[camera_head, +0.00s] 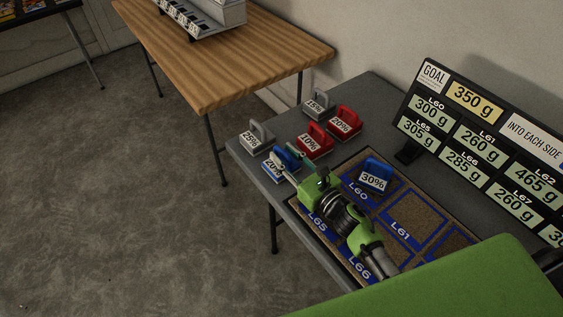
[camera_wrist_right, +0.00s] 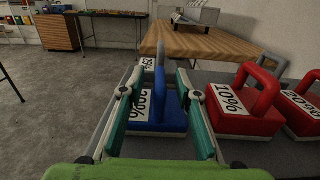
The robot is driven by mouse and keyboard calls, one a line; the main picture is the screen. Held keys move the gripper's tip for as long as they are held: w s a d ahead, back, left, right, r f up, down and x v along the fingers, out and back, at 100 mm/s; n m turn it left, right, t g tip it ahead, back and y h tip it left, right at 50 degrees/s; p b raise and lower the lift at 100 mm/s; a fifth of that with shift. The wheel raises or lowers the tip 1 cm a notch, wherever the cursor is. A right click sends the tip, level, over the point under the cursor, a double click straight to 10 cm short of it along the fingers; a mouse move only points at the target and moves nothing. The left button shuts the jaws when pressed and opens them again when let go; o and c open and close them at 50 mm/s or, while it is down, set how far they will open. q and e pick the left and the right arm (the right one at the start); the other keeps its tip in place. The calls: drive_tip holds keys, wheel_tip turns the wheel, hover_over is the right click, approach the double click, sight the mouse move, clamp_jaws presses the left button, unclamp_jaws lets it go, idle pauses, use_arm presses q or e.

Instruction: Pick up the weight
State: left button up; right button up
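A blue weight (camera_head: 283,161) with a handle and a white label, seemingly 20%, sits near the left edge of the grey table. It also shows in the right wrist view (camera_wrist_right: 160,115), upright on the table. My right gripper (camera_head: 288,157) is at this weight, with its teal fingers spread on either side of the handle. In the right wrist view its fingers (camera_wrist_right: 160,85) stand apart with a gap to the handle. They partly hide the weight in the head view. My left gripper is not in view.
Red weights marked 10% (camera_head: 313,141) and 20% (camera_head: 344,120) stand close by, with grey weights (camera_head: 317,104) (camera_head: 256,137). A blue 30% weight (camera_head: 376,174) is on the marked board (camera_head: 411,212). A goal sign (camera_head: 481,146) stands behind. A wooden table (camera_head: 225,50) is farther back.

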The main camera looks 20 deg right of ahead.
drive_tip(key=shift+w+a, duration=0.25)
drive_tip(key=shift+w, duration=0.4)
clamp_jaws()
drive_tip(key=shift+r, duration=0.15)
